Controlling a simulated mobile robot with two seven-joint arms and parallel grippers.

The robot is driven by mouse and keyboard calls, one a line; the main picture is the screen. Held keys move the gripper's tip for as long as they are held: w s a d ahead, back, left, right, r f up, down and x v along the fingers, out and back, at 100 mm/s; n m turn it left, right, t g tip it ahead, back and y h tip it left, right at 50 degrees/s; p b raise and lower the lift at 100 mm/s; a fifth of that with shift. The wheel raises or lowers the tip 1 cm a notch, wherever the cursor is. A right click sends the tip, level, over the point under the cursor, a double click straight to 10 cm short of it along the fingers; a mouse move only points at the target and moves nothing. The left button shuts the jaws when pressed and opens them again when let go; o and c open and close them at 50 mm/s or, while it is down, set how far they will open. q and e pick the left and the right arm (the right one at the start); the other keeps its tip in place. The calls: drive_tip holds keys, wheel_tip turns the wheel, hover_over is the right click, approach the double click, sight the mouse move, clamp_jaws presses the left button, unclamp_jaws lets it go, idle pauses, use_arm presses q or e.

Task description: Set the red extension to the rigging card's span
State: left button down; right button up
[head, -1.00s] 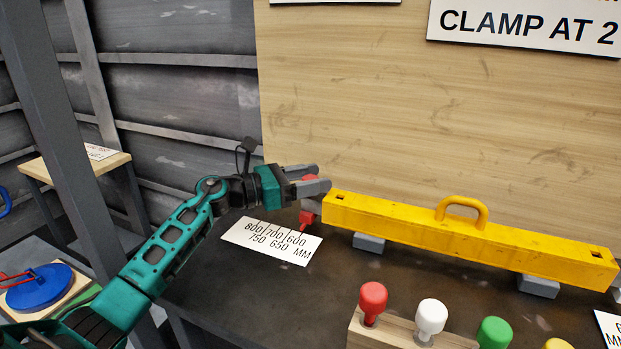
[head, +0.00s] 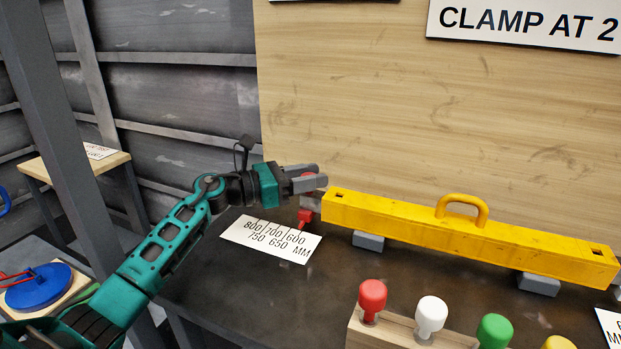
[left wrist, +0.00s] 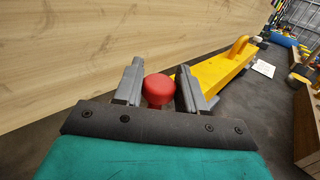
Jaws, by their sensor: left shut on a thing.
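The red extension shows at the left end of the yellow beam (head: 400,224), with a red pointer (head: 305,217) hanging over the scale card (head: 262,240) near its 600 mark. Its round red knob (left wrist: 159,89) sits between the fingers of my left gripper (head: 312,177) in the left wrist view. That gripper is shut on the knob, and its fingers partly hide it in the head view. A sign reading "CLAMP AT 2" (head: 528,22) is cut off at the right edge; I cannot tell if it is the rigging card. My right gripper is out of view.
Grey blocks (head: 368,240) support the beam. A wooden rack (head: 392,335) with red, white, green and yellow knobs stands in front. Another scale card (head: 611,325) is cut off at the lower right.

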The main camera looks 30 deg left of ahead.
use_arm(q)
drive_tip(key=shift+a+f+b, duration=0.25)
drive_tip(key=shift+a+b, duration=0.15)
drive_tip(key=shift+a, duration=0.2)
drive_tip(key=shift+s+a+r, duration=0.1)
drive_tip(key=shift+a+r, duration=0.1)
drive_tip(key=shift+a, duration=0.4)
drive_tip(key=c, duration=0.8)
unclamp_jaws()
drive_tip(key=b+v, duration=0.1)
drive_tip(key=v, duration=1.2)
drive_tip(key=shift+d, duration=0.1)
